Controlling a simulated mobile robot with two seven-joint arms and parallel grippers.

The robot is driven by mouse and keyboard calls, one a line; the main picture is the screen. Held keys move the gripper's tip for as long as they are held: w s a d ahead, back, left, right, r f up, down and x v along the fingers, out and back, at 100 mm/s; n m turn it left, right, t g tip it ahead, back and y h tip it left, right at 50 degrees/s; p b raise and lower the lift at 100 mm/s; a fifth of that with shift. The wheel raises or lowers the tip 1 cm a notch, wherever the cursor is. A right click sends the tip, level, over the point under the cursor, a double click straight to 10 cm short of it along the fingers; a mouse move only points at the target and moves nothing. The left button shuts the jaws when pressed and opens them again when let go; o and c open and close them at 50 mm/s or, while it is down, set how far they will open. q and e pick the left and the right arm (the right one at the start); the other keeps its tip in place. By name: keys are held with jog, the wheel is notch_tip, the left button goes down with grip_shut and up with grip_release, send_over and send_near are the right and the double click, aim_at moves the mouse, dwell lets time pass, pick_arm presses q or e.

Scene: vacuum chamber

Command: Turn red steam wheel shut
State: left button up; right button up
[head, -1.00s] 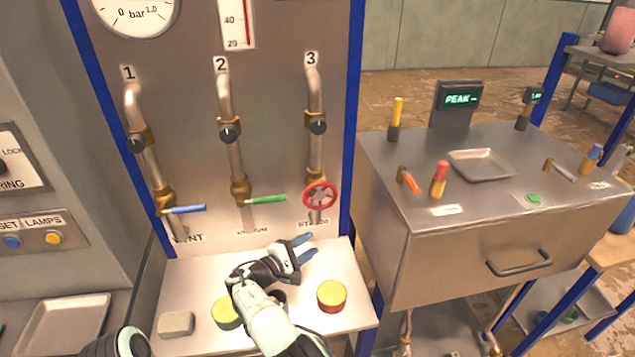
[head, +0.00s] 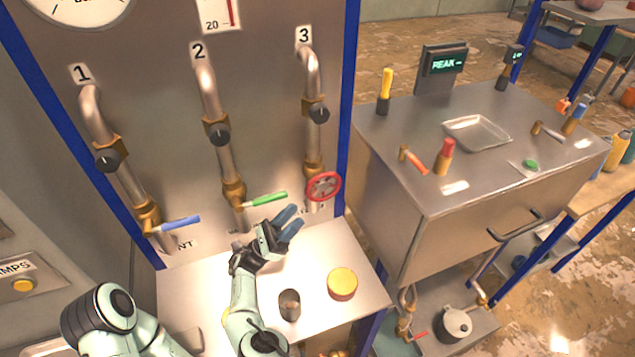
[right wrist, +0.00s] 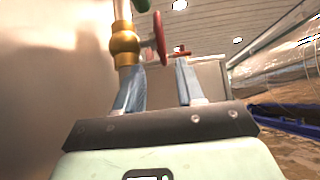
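The red steam wheel (head: 323,187) sits on the valve of pipe 3, at the right of the steel panel. In the right wrist view the wheel (right wrist: 159,35) appears nearly edge-on, beyond my fingertips and between their lines. My right gripper (head: 290,220) is open and empty, below and left of the wheel in the head view, apart from it. Its two spread fingers also show in the right wrist view (right wrist: 158,75). My left arm shows at the lower left, but its gripper is out of view.
A green lever (head: 266,199) on pipe 2 is close above my right gripper; a blue lever (head: 180,222) is on pipe 1. A white shelf (head: 215,285) below holds a round yellow-topped red tin (head: 342,283) and a dark cup (head: 289,305). A steel cabinet (head: 450,230) stands right.

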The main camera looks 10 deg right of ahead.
aim_at(323, 201)
jog(key=x, duration=1.1)
jog(key=shift+s+d+r, duration=0.1)
jog(key=shift+d+r, duration=0.15)
jog(key=shift+d, duration=0.1)
jog(key=shift+c, duration=0.3)
grip_shut()
